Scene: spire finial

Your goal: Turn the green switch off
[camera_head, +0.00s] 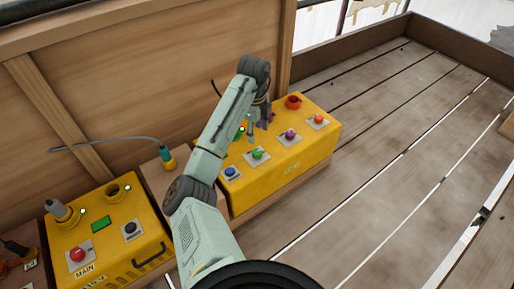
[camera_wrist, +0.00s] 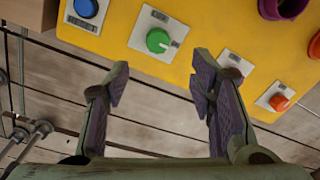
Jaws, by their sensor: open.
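The green switch (camera_head: 257,155) is a round knob on a pale square plate on top of the long yellow box (camera_head: 270,185). In the wrist view the green switch (camera_wrist: 158,40) shows whole, with a pale mark on its right side. My gripper (camera_wrist: 160,85) is open and empty, its two purple-padded fingers spread below the green switch in the picture, apart from it. In the head view my gripper (camera_head: 260,124) hangs over the box, behind the green switch, partly hidden by my arm.
A blue switch (camera_head: 231,172) sits left of the green one; a purple switch (camera_head: 290,134) and an orange switch (camera_head: 319,119) sit to its right. An orange-red ring (camera_head: 293,102) stands behind them. A second yellow box (camera_head: 105,235) stands at left. The plank floor at right is clear.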

